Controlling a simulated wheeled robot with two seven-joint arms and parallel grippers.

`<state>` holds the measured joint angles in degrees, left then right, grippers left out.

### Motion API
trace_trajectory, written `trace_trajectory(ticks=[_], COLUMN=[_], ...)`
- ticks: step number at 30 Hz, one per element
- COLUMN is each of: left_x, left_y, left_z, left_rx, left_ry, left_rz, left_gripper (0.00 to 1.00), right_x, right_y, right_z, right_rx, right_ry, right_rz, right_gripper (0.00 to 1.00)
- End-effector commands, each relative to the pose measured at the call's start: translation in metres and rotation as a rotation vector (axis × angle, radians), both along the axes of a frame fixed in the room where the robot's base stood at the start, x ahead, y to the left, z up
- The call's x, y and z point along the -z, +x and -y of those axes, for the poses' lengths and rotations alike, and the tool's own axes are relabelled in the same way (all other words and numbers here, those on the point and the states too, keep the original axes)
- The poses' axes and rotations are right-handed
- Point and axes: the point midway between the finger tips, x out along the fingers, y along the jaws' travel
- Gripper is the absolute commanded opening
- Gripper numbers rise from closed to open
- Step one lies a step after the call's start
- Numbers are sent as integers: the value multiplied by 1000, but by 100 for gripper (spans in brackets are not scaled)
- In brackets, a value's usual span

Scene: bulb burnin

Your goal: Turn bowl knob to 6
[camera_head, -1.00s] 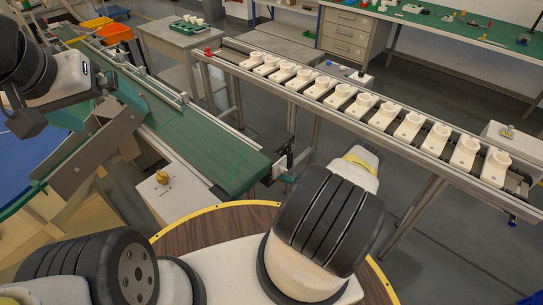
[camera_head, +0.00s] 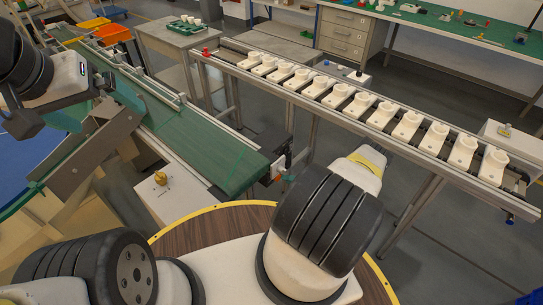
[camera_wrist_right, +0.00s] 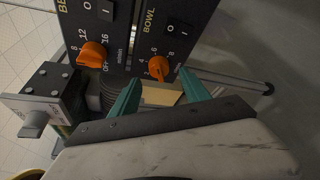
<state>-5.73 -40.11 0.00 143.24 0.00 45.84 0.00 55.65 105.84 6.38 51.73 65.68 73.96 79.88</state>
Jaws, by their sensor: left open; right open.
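The bowl knob (camera_wrist_right: 160,68) is an orange knob on a dark panel marked BOWL, with a number scale around its upper left; its exact pointer setting is hard to read. My right gripper (camera_wrist_right: 160,93) is open in the right wrist view, its teal fingers apart just below the knob. They are not visibly gripping it. In the head view my right wrist (camera_head: 362,172) shows, but its fingers and the panel are hidden. My left gripper (camera_head: 97,104) is open and empty at the left of the head view, over the green conveyor's side.
A second orange knob (camera_wrist_right: 93,53) sits to the left on the BELT panel (camera_wrist_right: 83,14). Switches lie above both knobs. A grey bracket (camera_wrist_right: 38,112) stands at the left. In the head view a green conveyor (camera_head: 205,147) and a rail with several white holders (camera_head: 363,104) lie ahead.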

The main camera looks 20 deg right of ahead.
Motion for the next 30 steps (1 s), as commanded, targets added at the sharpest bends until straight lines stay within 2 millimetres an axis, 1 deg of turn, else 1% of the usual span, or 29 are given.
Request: trace_trajectory(ticks=[1, 3, 6, 9, 30], left_x=[0, 0, 0, 0, 0], left_y=[0, 0, 0, 0, 0], left_z=[0, 0, 0, 0, 0], left_rx=[0, 0, 0, 0, 0], left_ry=[0, 0, 0, 0, 0], left_rz=[0, 0, 0, 0, 0], left_gripper=[100, 100, 100, 100, 100], right_x=[-2, -4, -6, -7, -7], right_y=[-6, -12, -19, -23, -24], right_z=[9, 16, 24, 28, 29], right_rx=[3, 2, 2, 0, 0], right_ry=[-1, -2, -1, 0, -1], right_rz=[0, 0, -1, 0, 0], right_gripper=[55, 55, 55, 55, 55])
